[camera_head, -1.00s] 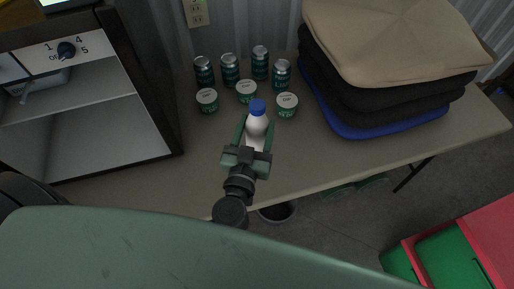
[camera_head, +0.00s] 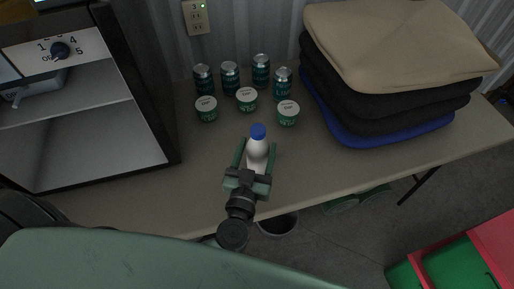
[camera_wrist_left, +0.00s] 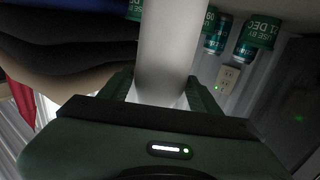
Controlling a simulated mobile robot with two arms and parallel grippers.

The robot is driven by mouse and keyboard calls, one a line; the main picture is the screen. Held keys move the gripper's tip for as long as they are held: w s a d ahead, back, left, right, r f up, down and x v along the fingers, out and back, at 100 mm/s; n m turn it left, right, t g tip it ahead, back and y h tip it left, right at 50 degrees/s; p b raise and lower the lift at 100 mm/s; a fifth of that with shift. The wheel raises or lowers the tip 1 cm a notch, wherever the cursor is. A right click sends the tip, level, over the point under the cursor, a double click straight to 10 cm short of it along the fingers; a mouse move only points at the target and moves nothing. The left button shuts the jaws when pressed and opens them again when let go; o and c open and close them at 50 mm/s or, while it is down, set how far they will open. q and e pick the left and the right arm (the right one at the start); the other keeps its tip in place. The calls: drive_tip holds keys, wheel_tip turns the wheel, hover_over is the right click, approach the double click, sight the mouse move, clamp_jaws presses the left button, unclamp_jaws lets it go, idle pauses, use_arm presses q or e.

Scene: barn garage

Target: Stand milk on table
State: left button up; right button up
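The milk is a white bottle with a blue cap (camera_head: 257,146), near the table's front edge in the head view. My left gripper (camera_head: 257,160) has one finger on each side of the bottle and holds it, cap pointing away from me. In the left wrist view the pale bottle (camera_wrist_left: 170,45) rises between the fingers (camera_wrist_left: 163,92). I cannot tell whether its base touches the table (camera_head: 320,168), or how far it tilts. My right gripper is not in view.
Several dark cans (camera_head: 230,78) and three small white-lidded tubs (camera_head: 247,99) stand behind the bottle. A stack of folded cloths (camera_head: 390,75) is at right, an open oven-like box (camera_head: 90,95) at left. Bare table lies on both sides of the bottle.

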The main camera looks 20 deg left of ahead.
use_arm(q)
drive_tip(key=shift+o, duration=0.6)
drive_tip(key=shift+r, duration=0.2)
drive_tip(key=s+d+b, duration=0.1)
drive_tip(key=s, duration=1.1)
drive_tip(key=shift+d+f, duration=0.1)
drive_tip(key=shift+f, duration=0.05)
